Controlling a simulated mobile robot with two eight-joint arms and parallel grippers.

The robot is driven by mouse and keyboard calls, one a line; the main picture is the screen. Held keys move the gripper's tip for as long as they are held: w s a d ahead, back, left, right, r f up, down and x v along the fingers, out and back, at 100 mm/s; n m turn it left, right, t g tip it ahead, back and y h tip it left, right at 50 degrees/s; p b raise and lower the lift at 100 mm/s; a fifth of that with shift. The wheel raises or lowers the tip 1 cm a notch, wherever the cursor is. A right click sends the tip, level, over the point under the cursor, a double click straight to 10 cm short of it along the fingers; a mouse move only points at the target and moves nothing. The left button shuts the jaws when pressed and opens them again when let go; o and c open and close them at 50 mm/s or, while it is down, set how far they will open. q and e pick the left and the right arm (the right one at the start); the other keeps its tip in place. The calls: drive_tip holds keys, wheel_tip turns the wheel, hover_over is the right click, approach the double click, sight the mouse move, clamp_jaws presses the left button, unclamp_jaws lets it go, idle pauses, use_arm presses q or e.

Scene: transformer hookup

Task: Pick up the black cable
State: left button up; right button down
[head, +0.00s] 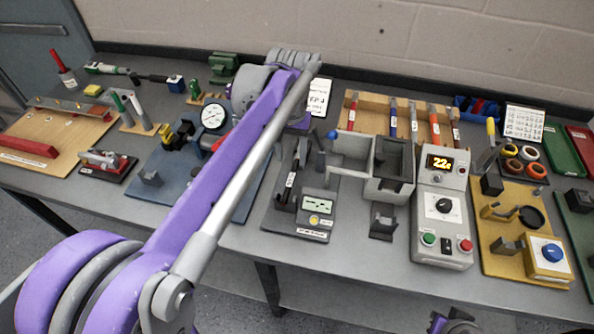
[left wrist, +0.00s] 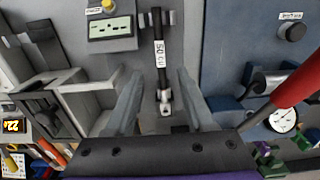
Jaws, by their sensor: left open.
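The black cable (left wrist: 160,62) has a white label reading 50 Cu and a metal lug at its lower end in the left wrist view. In the head view the cable (head: 291,180) lies on a dark fixture board near the table's middle. My left gripper (left wrist: 160,75) is open, with one finger on either side of the cable. Nothing is held, and I cannot tell how far the fingers are above it. In the head view my left arm hides most of that gripper. A small purple and black part of my right arm (head: 455,322) shows at the bottom edge; its jaws are unclear.
A small meter (head: 319,205) sits on the same board, near the cable. A grey bin block (head: 390,165) and a controller box (head: 442,215) stand to the right. A dial gauge (head: 214,116) and a red handle (left wrist: 298,84) are on the blue board's side.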

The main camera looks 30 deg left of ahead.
sight(291, 178)
use_arm(q)
wheel_tip(291, 178, down, 8)
drive_tip(key=shift+r, duration=0.15)
clamp_jaws()
idle(0.4)
idle(1.2)
